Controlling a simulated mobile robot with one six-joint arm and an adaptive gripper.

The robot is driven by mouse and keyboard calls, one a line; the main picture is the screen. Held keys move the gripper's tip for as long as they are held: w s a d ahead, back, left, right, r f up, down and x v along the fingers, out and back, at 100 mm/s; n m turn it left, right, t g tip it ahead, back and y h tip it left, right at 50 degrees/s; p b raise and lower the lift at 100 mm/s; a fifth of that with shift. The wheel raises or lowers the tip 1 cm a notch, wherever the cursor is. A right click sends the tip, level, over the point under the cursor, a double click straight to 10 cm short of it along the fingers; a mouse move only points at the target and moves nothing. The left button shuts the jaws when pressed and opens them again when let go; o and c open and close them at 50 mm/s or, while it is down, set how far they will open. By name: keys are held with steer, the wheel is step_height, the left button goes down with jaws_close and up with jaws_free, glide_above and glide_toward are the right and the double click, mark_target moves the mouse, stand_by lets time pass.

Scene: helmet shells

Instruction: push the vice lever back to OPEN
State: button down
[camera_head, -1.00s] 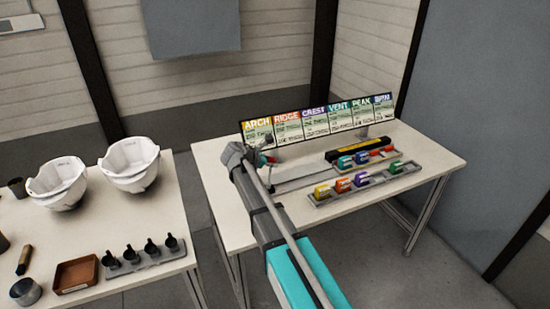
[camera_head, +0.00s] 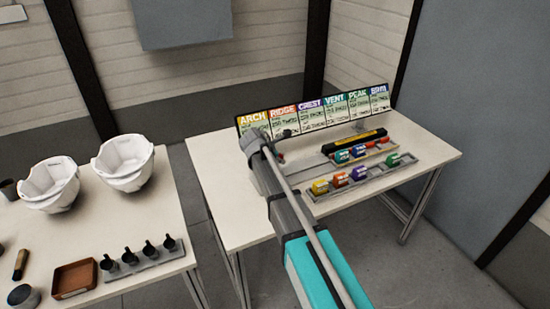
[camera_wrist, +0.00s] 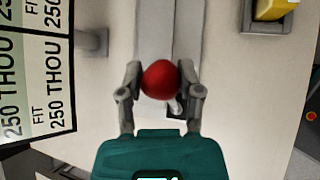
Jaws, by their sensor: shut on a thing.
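A round red knob (camera_wrist: 160,80), apparently the end of the vice lever, sits between the fingers of my gripper (camera_wrist: 163,84) in the wrist view. The fingers are shut on it from both sides. A short pale metal piece (camera_wrist: 174,107) shows just below the knob, and a grey metal body (camera_wrist: 168,30) lies beneath and beyond it. In the head view my arm covers most of the vice and my gripper's fingers at the table's left part. No OPEN marking can be read.
A board of coloured label cards (camera_head: 312,112) stands along the table's back. To the right, a grey tray (camera_head: 375,177) holds several coloured blocks, with a black and yellow bar (camera_head: 355,146) behind. Another table (camera_head: 125,215) at left carries white helmet shells (camera_head: 122,163) and a brown tray (camera_head: 73,279).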

steer(key=shift+s+d+f, duration=0.15)
steer(key=shift+s+d, duration=0.05)
steer(key=shift+s, duration=0.05)
stand_by(0.4)
steer(key=shift+c, duration=1.3)
jaws_free()
steer(key=shift+w, duration=0.1)
steer(key=shift+a, duration=0.1)
steer(key=shift+w, duration=0.1)
